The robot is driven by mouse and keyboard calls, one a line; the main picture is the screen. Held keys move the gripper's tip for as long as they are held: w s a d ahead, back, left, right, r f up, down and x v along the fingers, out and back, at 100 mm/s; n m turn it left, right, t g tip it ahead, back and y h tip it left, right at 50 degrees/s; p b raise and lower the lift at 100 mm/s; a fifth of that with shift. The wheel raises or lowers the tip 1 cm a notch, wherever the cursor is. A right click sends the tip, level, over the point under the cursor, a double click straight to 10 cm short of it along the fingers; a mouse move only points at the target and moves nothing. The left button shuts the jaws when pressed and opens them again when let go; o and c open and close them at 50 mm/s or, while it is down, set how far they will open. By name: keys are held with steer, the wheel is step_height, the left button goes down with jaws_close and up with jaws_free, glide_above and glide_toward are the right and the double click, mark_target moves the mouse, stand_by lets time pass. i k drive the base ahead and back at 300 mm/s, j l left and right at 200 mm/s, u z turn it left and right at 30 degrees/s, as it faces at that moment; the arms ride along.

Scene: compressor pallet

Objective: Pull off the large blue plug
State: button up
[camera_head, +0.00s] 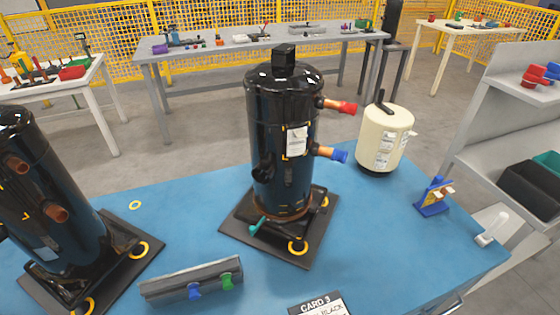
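A tall black compressor (283,135) stands upright on a dark base plate in the middle of the blue table. A blue plug (338,155) sits on the end of its lower copper stub, pointing right. A red plug (347,108) sits on the upper copper stub above it. A smaller-looking blue piece (195,291) is on the grey holder at the front, beside a green piece (227,281). The blue plug on the compressor appears to be the large one. My gripper does not show in this view.
A cream tank (385,138) stands right of the compressor. A blue stand (433,197) is near the right edge. Another black compressor (45,190) with open copper stubs is at left. A card (318,304) lies in front. Table (375,235) is clear between compressor and blue stand.

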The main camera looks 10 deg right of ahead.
mark_target(338, 155)
steer(key=i+j+z, duration=0.15)
steer(key=i+z, duration=0.2)
steer(key=i+j+z, duration=0.2)
steer(key=z, duration=0.15)
